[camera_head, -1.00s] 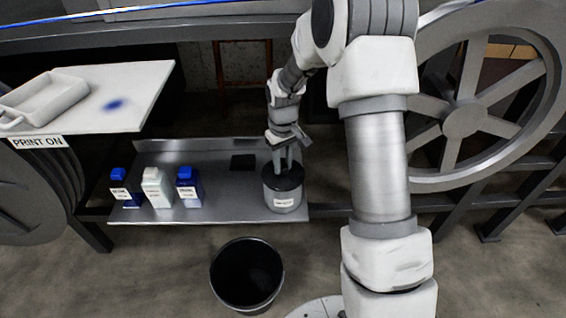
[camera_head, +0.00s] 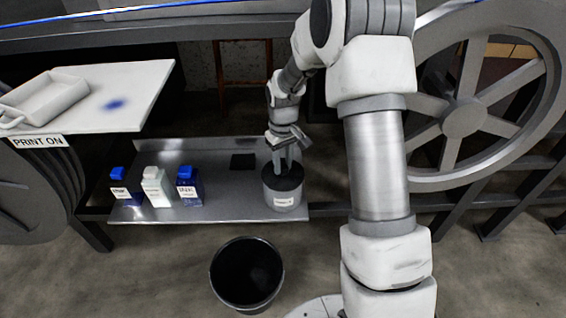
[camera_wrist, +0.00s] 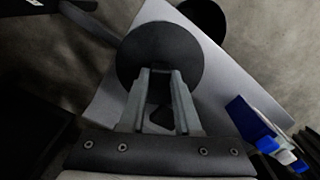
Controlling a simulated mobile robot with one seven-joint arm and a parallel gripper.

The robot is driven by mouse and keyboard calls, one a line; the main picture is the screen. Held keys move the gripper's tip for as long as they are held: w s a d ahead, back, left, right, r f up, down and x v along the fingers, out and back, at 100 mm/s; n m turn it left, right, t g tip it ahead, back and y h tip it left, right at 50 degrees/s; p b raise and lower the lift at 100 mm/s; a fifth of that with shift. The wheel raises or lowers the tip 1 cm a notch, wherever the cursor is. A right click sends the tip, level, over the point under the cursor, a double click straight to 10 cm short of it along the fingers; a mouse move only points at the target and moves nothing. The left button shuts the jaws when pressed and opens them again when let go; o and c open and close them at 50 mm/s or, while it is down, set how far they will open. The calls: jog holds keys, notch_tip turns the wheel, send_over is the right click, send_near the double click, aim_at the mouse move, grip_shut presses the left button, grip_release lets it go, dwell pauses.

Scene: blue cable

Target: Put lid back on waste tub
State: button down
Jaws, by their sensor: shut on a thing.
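The waste tub (camera_head: 284,198) is a small grey round tub with a white label, standing near the right end of the metal shelf. The dark round lid (camera_head: 290,182) is at the tub's top; I cannot tell whether it is fully seated or a little above the rim. My gripper (camera_head: 284,170) points down over the tub and is shut on the lid, near its middle. In the wrist view the lid (camera_wrist: 160,42) is a dark disc at my fingertips (camera_wrist: 158,72), hiding the tub below it.
A blue bottle (camera_head: 122,192), a white bottle (camera_head: 156,192) and another blue bottle (camera_head: 188,190) stand left on the shelf (camera_head: 235,205). A dark square patch (camera_head: 243,161) lies behind the tub's left. A black bucket (camera_head: 247,240) stands on the floor in front. A spoked wheel (camera_head: 465,115) is at the right.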

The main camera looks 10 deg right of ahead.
jog(key=c, duration=0.5)
grip_release()
jog(key=shift+c, duration=0.2)
jog(key=shift+o, duration=0.3)
jog(key=o, duration=0.4)
jog(key=shift+r, duration=0.1)
jog(key=shift+r+p, duration=2.65)
jog(key=shift+r, duration=0.75)
grip_shut()
